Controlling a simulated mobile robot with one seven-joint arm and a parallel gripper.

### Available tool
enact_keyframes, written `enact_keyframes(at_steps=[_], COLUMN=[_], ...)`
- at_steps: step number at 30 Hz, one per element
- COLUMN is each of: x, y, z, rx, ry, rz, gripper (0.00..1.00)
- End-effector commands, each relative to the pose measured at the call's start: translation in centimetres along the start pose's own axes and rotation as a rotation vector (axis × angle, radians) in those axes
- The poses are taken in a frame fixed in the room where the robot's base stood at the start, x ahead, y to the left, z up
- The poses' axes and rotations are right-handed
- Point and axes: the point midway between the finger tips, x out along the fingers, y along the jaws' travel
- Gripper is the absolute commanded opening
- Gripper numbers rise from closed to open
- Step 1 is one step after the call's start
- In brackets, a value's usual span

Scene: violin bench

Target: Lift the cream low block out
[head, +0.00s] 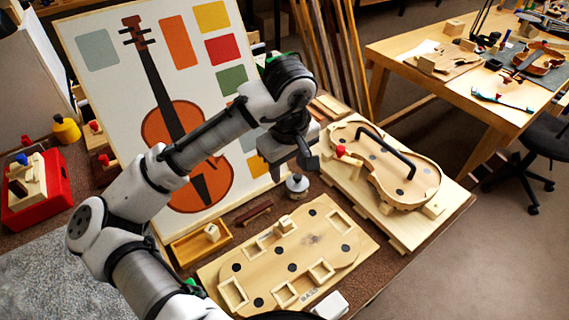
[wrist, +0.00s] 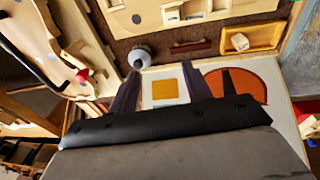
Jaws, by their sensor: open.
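A small cream block (head: 212,232) sits inside a shallow wooden tray (head: 186,258), left of the pale board. In the wrist view the cream block (wrist: 238,41) is at the upper right, within the tray's rim (wrist: 262,29). My gripper (head: 290,168) is up in front of the violin poster, behind and to the right of the tray and well apart from the block. In the wrist view its two dark fingers (wrist: 168,80) are spread, with only the poster showing between them.
The pale board (head: 338,240) carries wooden frames and blocks. A violin body (head: 412,188) lies on the right. The poster (head: 110,95) rises behind the tray.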

Motion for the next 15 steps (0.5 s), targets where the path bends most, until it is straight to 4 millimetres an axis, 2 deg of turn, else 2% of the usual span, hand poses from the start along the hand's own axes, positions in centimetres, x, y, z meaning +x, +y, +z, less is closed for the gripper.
enact_keyframes(at_steps=[1, 4, 10, 15], x=[0.9, 2.0, 3.7, 6.7], y=[-1.1, -2.2, -2.6, -2.9], z=[0.8, 2.0, 2.5, 2.8], rx=[0.004, 0.01, 0.013, 0.012], ry=[-0.045, -0.101, -0.118, -0.117], rz=[-0.039, -0.082, -0.093, -0.093], gripper=[0.49, 0.49, 0.49, 0.49])
